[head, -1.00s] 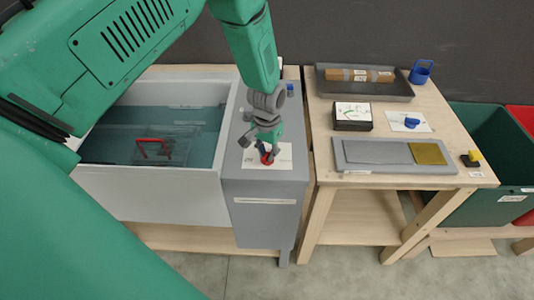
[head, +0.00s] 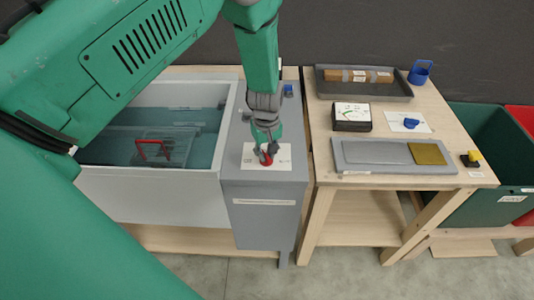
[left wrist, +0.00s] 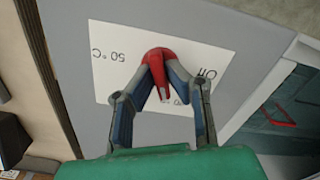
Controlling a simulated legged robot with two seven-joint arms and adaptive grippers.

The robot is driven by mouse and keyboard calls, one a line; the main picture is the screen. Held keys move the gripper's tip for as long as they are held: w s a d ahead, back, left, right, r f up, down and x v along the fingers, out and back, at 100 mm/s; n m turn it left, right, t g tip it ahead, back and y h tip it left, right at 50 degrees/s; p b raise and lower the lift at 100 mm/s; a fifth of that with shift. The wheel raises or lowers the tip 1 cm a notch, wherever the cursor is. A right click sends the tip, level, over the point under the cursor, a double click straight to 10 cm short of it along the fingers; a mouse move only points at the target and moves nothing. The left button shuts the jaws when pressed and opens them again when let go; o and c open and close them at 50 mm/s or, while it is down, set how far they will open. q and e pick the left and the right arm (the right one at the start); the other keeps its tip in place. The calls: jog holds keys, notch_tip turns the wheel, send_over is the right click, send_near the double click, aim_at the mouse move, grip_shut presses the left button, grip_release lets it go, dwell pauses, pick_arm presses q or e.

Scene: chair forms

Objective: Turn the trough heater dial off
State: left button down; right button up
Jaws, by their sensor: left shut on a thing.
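The red heater dial (head: 266,161) sits on a white label (head: 283,152) on top of the grey heater box (head: 262,196), beside the trough. In the left wrist view the dial (left wrist: 158,58) is round with a pointed handle toward the gripper. The label reads "50 °C" on its left and "Off" on its right, upside down; some print is partly hidden by a finger. My left gripper (head: 266,152) points down on the dial. In the left wrist view its two fingers (left wrist: 160,82) are shut on the dial's handle, one on each side. My right gripper is out of view.
The water trough (head: 160,195) holds a clear basket with a red handle (head: 153,150). A blue knob (head: 289,90) is behind the dial. The wooden table (head: 435,104) to the right carries a grey tray (head: 400,92), a black box (head: 351,117) and a blue dial (head: 411,123).

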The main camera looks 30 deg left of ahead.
pick_arm(q)
jog(key=n, duration=0.6)
jog(key=shift+w+a+r+n, duration=0.15)
jog(key=shift+w+r+n, duration=0.15)
jog(key=shift+w, duration=0.1)
jog(key=n, duration=0.6)
jog(key=shift+p, duration=0.3)
jog(key=shift+n, duration=0.4)
jog(key=c, duration=1.6)
grip_release()
jog(key=shift+f, duration=0.1)
jog(key=shift+s+f, duration=0.1)
jog(key=shift+s, duration=0.05)
